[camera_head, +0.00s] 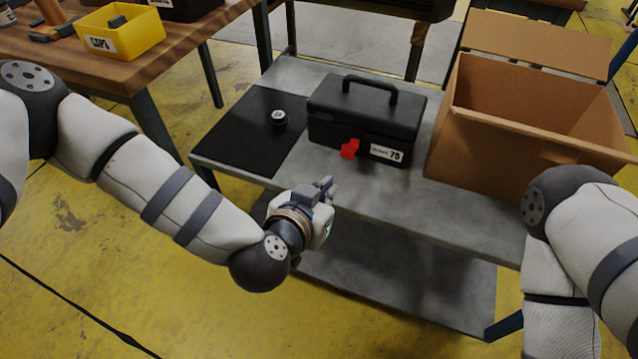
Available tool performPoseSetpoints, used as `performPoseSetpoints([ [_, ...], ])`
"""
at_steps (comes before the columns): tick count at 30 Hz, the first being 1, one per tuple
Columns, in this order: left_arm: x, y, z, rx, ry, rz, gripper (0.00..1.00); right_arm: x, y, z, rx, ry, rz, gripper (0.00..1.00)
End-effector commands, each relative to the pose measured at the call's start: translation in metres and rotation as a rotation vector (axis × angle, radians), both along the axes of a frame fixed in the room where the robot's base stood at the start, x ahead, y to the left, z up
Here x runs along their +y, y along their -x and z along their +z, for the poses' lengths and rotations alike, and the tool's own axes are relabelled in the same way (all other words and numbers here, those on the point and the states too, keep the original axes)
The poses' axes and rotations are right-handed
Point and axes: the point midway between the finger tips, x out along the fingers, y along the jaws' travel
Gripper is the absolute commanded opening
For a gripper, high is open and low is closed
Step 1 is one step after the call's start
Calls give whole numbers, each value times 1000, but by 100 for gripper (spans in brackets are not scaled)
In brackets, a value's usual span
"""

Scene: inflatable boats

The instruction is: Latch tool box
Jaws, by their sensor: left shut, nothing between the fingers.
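A black tool box (360,118) with a top handle stands on a grey metal table (410,190). Its lid looks closed. A red latch (349,148) sits on its front face and sticks out a little; I cannot tell its exact position. A white label reading 78 is to the right of the latch. My left gripper (328,187) is shut and empty, in front of the tool box and below the latch in the picture, apart from both. My right arm comes in at the right edge, but its gripper is out of view.
An open cardboard box (490,150) stands right of the tool box. A black mat (240,135) with a small round black item (279,118) lies to its left. A wooden table (110,72) at upper left holds a yellow bin (120,40).

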Motion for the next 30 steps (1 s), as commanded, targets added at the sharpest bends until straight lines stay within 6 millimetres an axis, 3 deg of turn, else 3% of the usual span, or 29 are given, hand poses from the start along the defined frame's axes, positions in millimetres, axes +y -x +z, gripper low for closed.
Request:
performPoseSetpoints([
  [5,-2,-10,-6,-9,-2,7,0,0,7,-9,22,-1,1,43],
  [14,-17,-53,-42,-4,-1,6,0,0,33,-55,103,-1,1,43],
  [21,-28,-83,-30,-13,-2,3,0,0,30,-49,94,-1,1,43],
  [30,-30,-89,-31,-11,-2,4,0,0,30,-49,94,-1,1,43],
])
